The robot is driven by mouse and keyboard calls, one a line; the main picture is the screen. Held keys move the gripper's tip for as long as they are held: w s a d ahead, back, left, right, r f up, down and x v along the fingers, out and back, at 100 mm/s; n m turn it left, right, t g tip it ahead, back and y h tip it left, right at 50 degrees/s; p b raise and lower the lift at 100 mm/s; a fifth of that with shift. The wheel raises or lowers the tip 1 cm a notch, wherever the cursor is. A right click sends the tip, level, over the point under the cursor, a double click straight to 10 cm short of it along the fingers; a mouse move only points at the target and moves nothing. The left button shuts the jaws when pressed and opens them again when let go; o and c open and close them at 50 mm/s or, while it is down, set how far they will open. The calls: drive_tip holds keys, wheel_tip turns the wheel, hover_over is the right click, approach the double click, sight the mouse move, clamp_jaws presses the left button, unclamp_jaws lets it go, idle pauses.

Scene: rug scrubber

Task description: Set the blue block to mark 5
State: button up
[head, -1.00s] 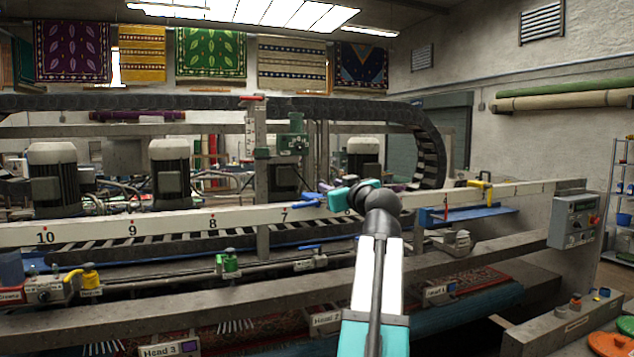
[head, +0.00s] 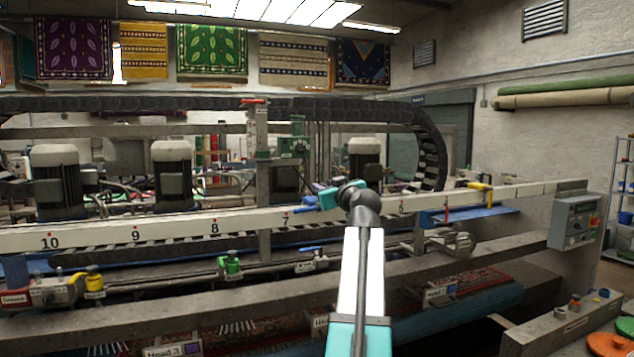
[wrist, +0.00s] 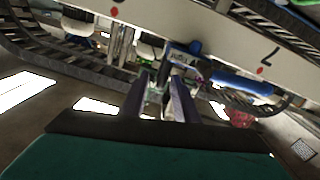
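The white beam (head: 180,226) carries red-dotted numbers, falling from 10 at the left. The blue block (head: 310,201) sits on the beam just right of mark 7 in the head view. In the wrist view the blue block (wrist: 228,83) shows its rounded handle near the 7. Mark 5 (head: 402,205) appears farther right, small and hard to read; my arm hides the beam around mark 6. My gripper (head: 333,194) is beside the block's right end. In the wrist view my gripper (wrist: 160,82) has its two fingers apart, tips close to the block's body; contact cannot be told.
A yellow block (head: 481,190) sits on the beam farther right, before a grey control box (head: 575,222). Motors (head: 172,175) stand behind the beam.

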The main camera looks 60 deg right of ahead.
drive_tip(key=shift+p+x, duration=0.8)
drive_tip(key=shift+x, duration=1.9)
clamp_jaws()
